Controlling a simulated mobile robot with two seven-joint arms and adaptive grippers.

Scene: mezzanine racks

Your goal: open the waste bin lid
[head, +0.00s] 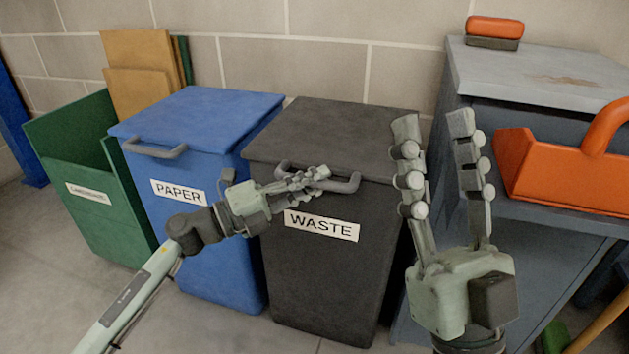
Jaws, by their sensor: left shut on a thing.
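The waste bin (325,270) is dark grey with a white WASTE label (321,225) on its front. Its lid (335,135) lies flat and closed on top, with a grey bar handle (345,184) at the front edge. My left gripper (318,176) reaches in from the left and is shut on the lid handle; its fingers cover the handle's middle part. My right gripper (434,130) points upward in front of the bin's right side, fingers apart and empty.
A blue PAPER bin (205,240) with a closed lid stands close on the left. Beyond it is an open green bin (88,215) holding cardboard (138,65). A grey cabinet (540,75) with an orange tool tray (560,175) stands at the right. A block wall is behind.

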